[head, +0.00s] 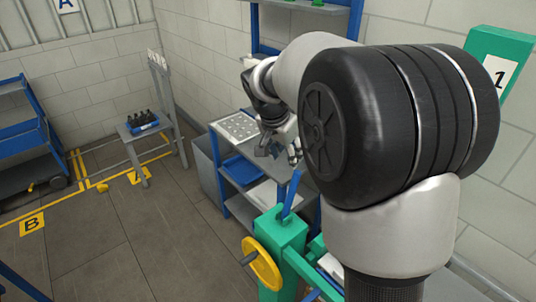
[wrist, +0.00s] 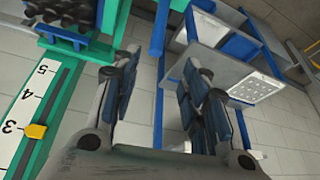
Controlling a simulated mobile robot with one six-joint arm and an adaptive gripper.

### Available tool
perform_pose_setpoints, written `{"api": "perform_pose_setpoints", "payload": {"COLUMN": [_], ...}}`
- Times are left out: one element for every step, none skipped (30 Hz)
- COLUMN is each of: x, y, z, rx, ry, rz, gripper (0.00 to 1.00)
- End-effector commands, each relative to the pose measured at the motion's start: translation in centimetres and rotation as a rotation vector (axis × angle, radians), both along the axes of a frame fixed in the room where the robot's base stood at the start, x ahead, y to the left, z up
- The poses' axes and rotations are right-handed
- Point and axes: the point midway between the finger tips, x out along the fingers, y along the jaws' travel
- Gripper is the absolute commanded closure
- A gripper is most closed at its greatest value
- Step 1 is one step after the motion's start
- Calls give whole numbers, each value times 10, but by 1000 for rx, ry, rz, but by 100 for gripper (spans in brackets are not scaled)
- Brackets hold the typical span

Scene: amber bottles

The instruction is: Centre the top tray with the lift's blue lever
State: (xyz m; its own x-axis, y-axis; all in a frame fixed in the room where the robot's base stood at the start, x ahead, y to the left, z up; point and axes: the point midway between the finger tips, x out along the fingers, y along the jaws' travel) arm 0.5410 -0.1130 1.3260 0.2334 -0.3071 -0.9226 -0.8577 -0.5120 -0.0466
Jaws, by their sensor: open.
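The green lift (head: 281,232) stands below my arm in the head view, with a yellow handwheel (head: 262,265) on its side. A blue lever (head: 291,194) rises tilted from its top. My gripper (head: 283,143) is above and beyond the lever, partly behind my arm. In the wrist view my gripper (wrist: 162,66) is open, and I see nothing held. A blue bar (wrist: 158,95) shows between the fingers; I cannot tell whether it is the lever. A blue tray (wrist: 78,42) with dark bottles shows at top left; I cannot tell whether it is centred.
A green scale (wrist: 32,110) has a yellow pointer (wrist: 36,131) at 3. A grey shelf unit holds a white tray with holes (head: 238,127) and a blue tray (head: 242,170). Floor at left is mostly clear.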

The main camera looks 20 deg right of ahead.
Motion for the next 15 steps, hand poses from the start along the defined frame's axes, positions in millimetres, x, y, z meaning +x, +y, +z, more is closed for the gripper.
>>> {"api": "perform_pose_setpoints", "payload": {"x": [1, 1, 2, 3, 4, 6, 7, 9, 11, 12, 14, 16, 17, 19, 21], "y": [-2, -3, -5, -6, -8, -10, -12, -14, -16, -18, -20, -23, -25, -27, -30], "z": [-5, -9, -14, -19, -24, -32, -38, -44, -52, -59, -64, -73, -79, -85, -93], "rx": [0, 0, 0, 0, 1, 1, 1, 1, 2, 2, 1, 0, 1, 1, 2], "ry": [2, 3, 4, 4, 4, 6, 6, 6, 6, 7, 6, 7, 6, 6, 7], "rz": [-3, -2, -2, -2, -2, -3, -3, -3, -3, -2, -2, -1, -1, 0, -1], "gripper": [59, 59, 59, 59, 59, 59, 59, 59, 59, 59, 59, 59, 59, 59, 59]}}
